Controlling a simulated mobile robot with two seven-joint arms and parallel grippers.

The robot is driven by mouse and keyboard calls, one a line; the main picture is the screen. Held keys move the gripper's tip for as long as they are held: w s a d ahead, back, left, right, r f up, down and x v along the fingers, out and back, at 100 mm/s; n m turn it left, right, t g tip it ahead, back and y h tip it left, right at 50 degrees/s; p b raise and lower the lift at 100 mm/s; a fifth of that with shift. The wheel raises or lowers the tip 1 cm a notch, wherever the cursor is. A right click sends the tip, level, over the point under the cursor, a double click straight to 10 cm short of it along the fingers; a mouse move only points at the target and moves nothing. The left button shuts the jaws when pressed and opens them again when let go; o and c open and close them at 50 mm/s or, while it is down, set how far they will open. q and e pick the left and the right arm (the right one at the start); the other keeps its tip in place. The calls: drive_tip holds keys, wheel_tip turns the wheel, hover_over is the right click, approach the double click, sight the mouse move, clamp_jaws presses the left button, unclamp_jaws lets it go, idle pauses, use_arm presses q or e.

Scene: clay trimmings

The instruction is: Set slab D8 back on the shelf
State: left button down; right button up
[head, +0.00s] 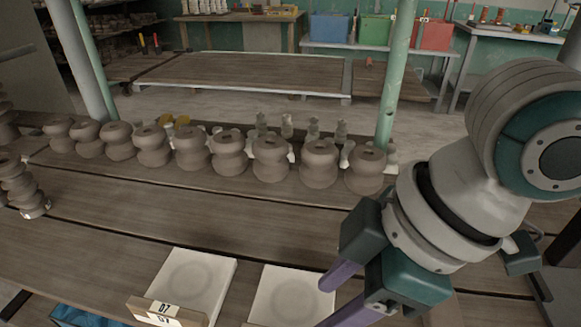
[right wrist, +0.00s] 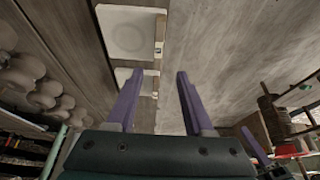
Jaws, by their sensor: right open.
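Two pale square slabs, each with a round mark, lie on the wooden shelf boards at the front. The left slab (head: 192,279) has a front tag (head: 160,312) that seems to read D7. The right slab (head: 288,296) is partly covered by my right gripper, and its label cannot be read, so I cannot tell which is D8. My right gripper (head: 328,302) is open over its right side. In the right wrist view the open fingers (right wrist: 160,75) have nothing clearly held between them. Two slabs show ahead, a far one (right wrist: 130,38) and a nearer one (right wrist: 124,78). My left gripper is out of view.
A row of brown clay pots (head: 191,148) stands behind the slabs, with a green post (head: 396,75) behind its right end. Stacked pots (head: 20,185) stand at the left. A blue thing (head: 85,316) lies at the bottom left. The boards between pots and slabs are clear.

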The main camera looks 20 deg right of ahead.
drive_tip(key=s+d+m+h, duration=0.3)
drive_tip(key=s+d+m, duration=0.3)
drive_tip(key=s+m, duration=0.3)
drive_tip(key=shift+s+t+h, duration=0.2)
drive_tip(key=shift+t+h, duration=0.1)
drive_tip(key=shift+t, duration=0.1)
